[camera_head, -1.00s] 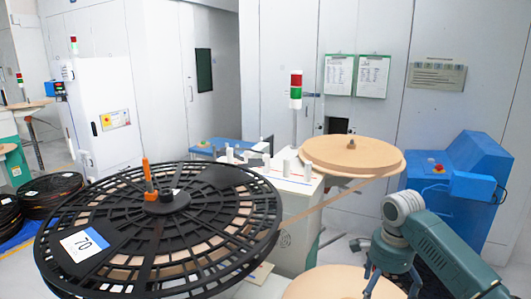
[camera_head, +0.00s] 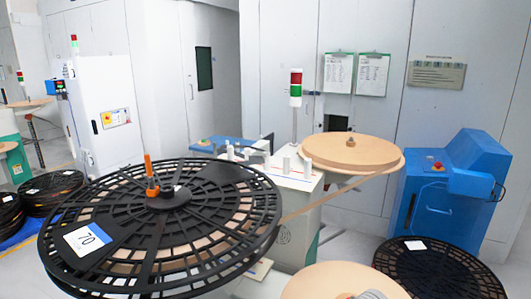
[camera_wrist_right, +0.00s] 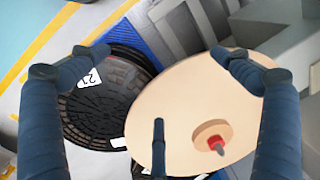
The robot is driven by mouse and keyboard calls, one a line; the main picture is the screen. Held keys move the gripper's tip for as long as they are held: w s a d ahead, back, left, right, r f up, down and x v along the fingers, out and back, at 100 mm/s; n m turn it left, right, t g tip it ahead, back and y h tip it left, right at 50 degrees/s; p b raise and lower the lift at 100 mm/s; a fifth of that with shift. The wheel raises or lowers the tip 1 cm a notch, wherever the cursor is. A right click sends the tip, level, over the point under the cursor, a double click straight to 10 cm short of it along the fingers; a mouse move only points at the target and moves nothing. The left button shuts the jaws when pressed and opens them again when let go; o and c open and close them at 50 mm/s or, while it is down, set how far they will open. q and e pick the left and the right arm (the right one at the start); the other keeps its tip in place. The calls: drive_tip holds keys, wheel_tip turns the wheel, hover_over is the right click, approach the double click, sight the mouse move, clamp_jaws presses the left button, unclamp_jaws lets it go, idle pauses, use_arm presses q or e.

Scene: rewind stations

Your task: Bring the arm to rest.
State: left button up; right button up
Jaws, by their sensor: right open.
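My right gripper (camera_wrist_right: 158,75) shows in the right wrist view with its fingers spread wide and nothing between them. Beyond the fingers is a tan round disc (camera_wrist_right: 185,110) with a red-tipped hub; one finger overlaps it in the picture. Neither of my arms shows in the head view now. In the head view a large black reel (camera_head: 215,225) labelled 70 stands at the front left, with an orange-handled piece (camera_head: 150,175) upright near its hub.
A tan disc (camera_head: 350,152) sits on the white station. Another disc (camera_head: 330,282) is at the bottom. A blue machine (camera_head: 435,210) and a black reel (camera_head: 440,270) are at the right. More black reels (camera_wrist_right: 105,100) lie on the floor in the wrist view.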

drive_tip(key=s+a+f+n+t, duration=0.1)
drive_tip(key=s+a+n, duration=0.1)
drive_tip(key=s, duration=0.3)
drive_tip(key=s+a+f+n, duration=0.1)
drive_tip(key=s+f+n, duration=0.15)
drive_tip(key=s, duration=0.35)
drive_tip(key=s+d+r+n+t+h, duration=0.1)
drive_tip(key=s+d+r+n, duration=0.15)
drive_tip(key=s, duration=0.25)
drive_tip(key=s+d+r+n, duration=0.1)
drive_tip(key=s+d, duration=0.3)
drive_tip(key=s, duration=0.2)
wheel_tip(320, 180, down, 34)
drive_tip(key=s+r+g+b, duration=0.1)
drive_tip(key=s+b, duration=0.1)
drive_tip(key=b, duration=0.4)
use_arm(q)
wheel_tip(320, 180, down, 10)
drive_tip(key=b, duration=0.4)
use_arm(e)
drive_tip(key=s+d+f+g, duration=0.1)
drive_tip(key=s+d+f, duration=0.1)
drive_tip(key=s+f, duration=1.4)
wheel_tip(320, 180, down, 3)
drive_tip(key=shift+s+d+f+n, duration=0.2)
drive_tip(key=shift+s+d+n, duration=0.2)
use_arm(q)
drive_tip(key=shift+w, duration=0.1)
